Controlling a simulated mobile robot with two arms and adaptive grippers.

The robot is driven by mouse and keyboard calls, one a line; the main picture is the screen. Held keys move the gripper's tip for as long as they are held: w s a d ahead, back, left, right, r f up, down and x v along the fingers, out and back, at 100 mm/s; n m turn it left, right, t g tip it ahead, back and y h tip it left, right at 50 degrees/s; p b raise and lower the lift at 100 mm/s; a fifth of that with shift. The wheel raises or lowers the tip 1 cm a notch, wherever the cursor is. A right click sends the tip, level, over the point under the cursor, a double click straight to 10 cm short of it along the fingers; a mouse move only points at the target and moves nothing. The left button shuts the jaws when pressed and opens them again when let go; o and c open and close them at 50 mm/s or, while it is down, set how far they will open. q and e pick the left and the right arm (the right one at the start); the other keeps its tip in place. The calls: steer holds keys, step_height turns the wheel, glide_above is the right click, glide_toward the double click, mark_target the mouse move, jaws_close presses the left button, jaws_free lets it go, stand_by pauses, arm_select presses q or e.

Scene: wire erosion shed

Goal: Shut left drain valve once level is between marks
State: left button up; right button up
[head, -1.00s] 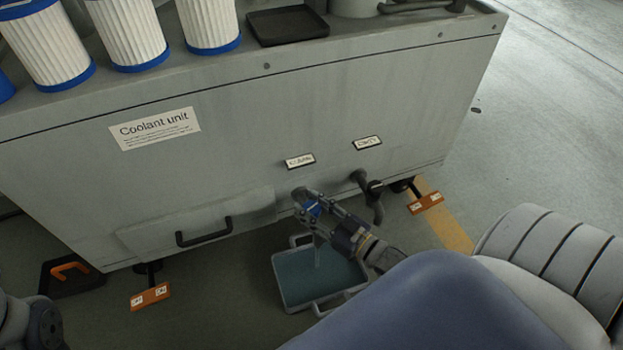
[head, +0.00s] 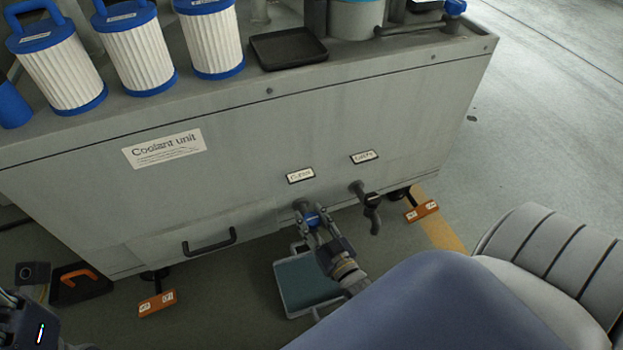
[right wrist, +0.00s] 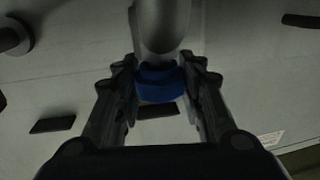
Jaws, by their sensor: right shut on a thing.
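The left drain valve (head: 301,205) comes out of the grey coolant unit's front, under a small white label. Its blue handle (head: 312,219) sits between the fingers of my right gripper (head: 314,227), which is shut on it. In the right wrist view the blue handle (right wrist: 160,83) lies between both fingers, below a grey pipe. A grey catch tray (head: 283,291) holding blue-green liquid lies on the floor below, partly hidden by my right gripper and arm. No stream shows clearly now. I see no level marks clearly. My left arm shows at the lower left; its fingers cannot be made out.
A second valve (head: 368,200) with a dark handle stands close on the right. White filters with blue caps (head: 139,47) and a black tray (head: 288,49) stand on the unit. Orange foot plates (head: 157,303) and a drawer handle (head: 209,242) are low on the front.

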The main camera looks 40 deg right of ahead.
mark_target(316, 227)
steer(key=shift+a+f, duration=0.1)
steer(key=o, duration=1.1)
steer(key=shift+s, duration=0.15)
steer(key=s, duration=0.7)
steer(key=shift+s+a, duration=0.15)
steer(key=shift+a, duration=0.15)
